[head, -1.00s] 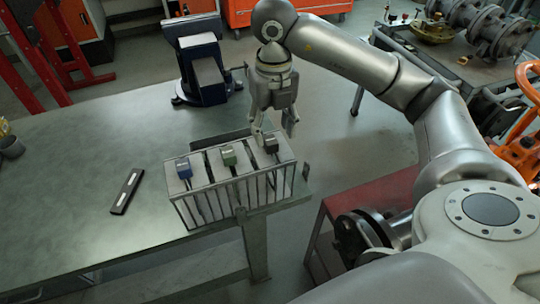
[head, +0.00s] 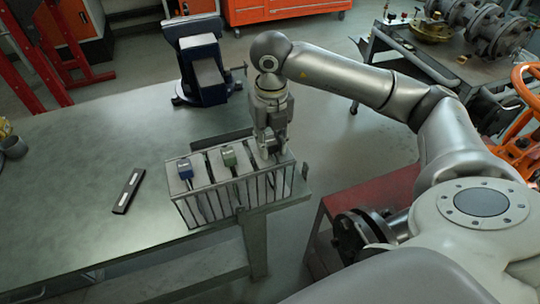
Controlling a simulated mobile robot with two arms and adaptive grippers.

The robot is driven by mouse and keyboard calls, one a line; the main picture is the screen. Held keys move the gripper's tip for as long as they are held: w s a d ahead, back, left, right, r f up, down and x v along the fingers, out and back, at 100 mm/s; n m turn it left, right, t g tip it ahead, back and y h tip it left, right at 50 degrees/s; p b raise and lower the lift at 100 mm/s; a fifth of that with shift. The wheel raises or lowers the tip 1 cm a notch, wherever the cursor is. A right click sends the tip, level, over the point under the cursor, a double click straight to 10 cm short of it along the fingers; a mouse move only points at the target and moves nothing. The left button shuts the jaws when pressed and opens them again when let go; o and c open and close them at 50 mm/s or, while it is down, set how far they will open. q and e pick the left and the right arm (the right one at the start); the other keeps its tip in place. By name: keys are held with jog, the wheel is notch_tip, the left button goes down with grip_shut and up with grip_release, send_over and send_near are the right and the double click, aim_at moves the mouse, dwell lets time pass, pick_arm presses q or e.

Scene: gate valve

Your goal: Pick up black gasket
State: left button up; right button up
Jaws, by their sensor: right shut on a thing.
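A wire rack (head: 255,190) stands at the front right edge of the workbench and has three compartments. A blue-topped piece (head: 185,171) is in its left compartment and a green-topped piece (head: 229,158) in its middle one. The black gasket (head: 268,145) is at the right compartment, mostly hidden by my right gripper (head: 270,150). My right gripper points down from above and is shut on the black gasket, low at the rack. I cannot tell if the gasket is clear of the compartment. My left gripper is not in view.
A dark blue vise (head: 204,75) stands at the back of the grey workbench (head: 80,170). A flat black bar (head: 128,191) lies left of the rack. A red cart (head: 370,195) is right of the bench. The bench's left middle is clear.

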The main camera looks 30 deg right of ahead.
grip_shut()
jog(key=shift+r, duration=0.6)
notch_tip(320, 180, up, 6)
jog(key=shift+f, duration=0.2)
notch_tip(320, 180, up, 11)
jog(key=p, duration=0.2)
jog(key=shift+r, duration=0.15)
jog(key=shift+f, duration=0.3)
